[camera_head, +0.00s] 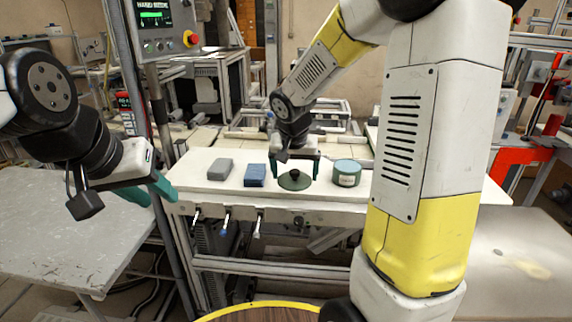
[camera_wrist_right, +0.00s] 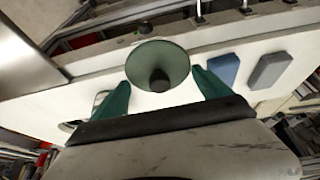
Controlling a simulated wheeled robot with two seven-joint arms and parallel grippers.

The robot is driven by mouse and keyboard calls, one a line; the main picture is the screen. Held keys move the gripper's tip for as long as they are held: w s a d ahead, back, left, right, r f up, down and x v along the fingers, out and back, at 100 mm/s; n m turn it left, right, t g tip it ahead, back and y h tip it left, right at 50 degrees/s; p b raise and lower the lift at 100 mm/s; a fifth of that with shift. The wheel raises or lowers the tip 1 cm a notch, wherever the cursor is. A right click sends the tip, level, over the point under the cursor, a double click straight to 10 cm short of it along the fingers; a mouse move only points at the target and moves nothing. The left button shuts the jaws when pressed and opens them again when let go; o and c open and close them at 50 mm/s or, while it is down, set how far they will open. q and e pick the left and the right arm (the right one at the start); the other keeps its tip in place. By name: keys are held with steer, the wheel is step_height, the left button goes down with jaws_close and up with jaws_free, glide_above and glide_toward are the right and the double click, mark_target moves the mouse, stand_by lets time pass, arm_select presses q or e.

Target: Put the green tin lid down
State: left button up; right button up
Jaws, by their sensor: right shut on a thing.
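The green tin lid (camera_head: 295,181) is a round dark green disc with a dark knob on top. My right gripper (camera_head: 296,172) comes down over it with its green fingers on either side, and it is shut on the lid. The wrist view shows the lid (camera_wrist_right: 157,58) between the two fingertips, knob towards the camera. I cannot tell whether its underside touches the white table. A round green tin (camera_head: 347,174) with a paler top and a label stands just right of the lid. My left gripper (camera_head: 149,190) is empty at the left, its fingers apart.
A blue block (camera_head: 255,175) and a grey block (camera_head: 219,169) stand left of the lid on the white table (camera_head: 190,172). Hooks and tools hang along the table's front edge. A control box (camera_head: 163,25) stands at the back left. A grey table (camera_head: 60,235) lies front left.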

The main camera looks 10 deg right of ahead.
steer(key=w+d, duration=0.1)
steer(key=w, duration=0.2)
steer(key=w+d+f, duration=0.1)
steer(key=w+d, duration=0.1)
steer(key=w, duration=0.2)
steer(key=w+d, duration=0.1)
steer(key=w, duration=0.3)
steer(key=shift+w+d+f, duration=0.1)
steer(key=shift+d+f, duration=0.05)
steer(key=shift+d, duration=0.05)
steer(key=shift+f, duration=1.7)
steer(key=shift+f, duration=0.6)
steer(key=o, duration=1.1)
steer(key=shift+o, duration=0.2)
steer(key=shift+r, duration=0.15)
